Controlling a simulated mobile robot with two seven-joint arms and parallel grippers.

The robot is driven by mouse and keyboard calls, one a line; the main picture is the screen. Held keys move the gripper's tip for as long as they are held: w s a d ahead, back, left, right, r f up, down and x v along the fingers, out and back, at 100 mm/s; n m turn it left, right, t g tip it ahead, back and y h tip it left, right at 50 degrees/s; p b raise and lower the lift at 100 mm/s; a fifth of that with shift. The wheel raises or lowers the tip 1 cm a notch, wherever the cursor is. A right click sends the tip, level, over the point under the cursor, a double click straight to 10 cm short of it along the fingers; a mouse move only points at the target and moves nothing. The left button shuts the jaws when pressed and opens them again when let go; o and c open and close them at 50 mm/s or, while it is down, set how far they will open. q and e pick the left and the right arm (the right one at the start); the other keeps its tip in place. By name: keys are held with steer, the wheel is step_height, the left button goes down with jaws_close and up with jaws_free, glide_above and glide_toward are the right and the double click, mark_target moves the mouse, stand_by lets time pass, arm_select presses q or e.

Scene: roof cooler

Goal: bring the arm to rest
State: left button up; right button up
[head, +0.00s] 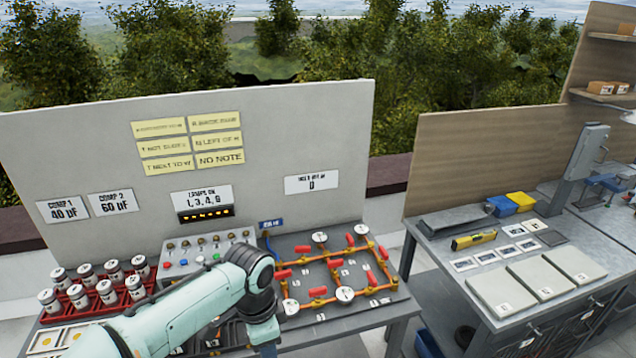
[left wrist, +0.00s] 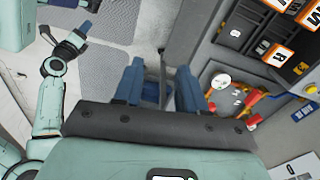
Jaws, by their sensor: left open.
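My left arm (head: 200,306) comes in from the bottom left in the head view. It bends at a dark joint in front of the workbench and runs down out of the picture, so its fingers do not show there. In the left wrist view my left gripper (left wrist: 160,88) has its two blue fingers apart, with nothing between them. My other arm (left wrist: 50,95) shows at the left of that view. Its gripper (left wrist: 80,36) is small and dark, and its opening cannot be made out. That gripper is not in the head view.
The workbench (head: 385,318) bears a board of orange pipes with red handles (head: 318,290), a lamp control box (head: 205,258) and a red rack (head: 100,308) of white-capped canisters. A grey panel (head: 80,140) stands behind. A second table (head: 440,246) stands right, past a gap.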

arm_select(q)
step_height(320, 180, down, 19)
steer(key=d+n+g+h, duration=0.1)
steer(key=n+h, duration=0.1)
steer(key=n, duration=0.2)
steer(key=s+a+f+n+h, duration=0.1)
steer(key=s+a+f+n, duration=0.2)
steer(key=s+f+n, duration=1)
steer(key=s+f, duration=0.8)
steer(key=f, duration=0.2)
steer(key=shift+a, duration=0.2)
steer(key=shift+f, duration=0.1)
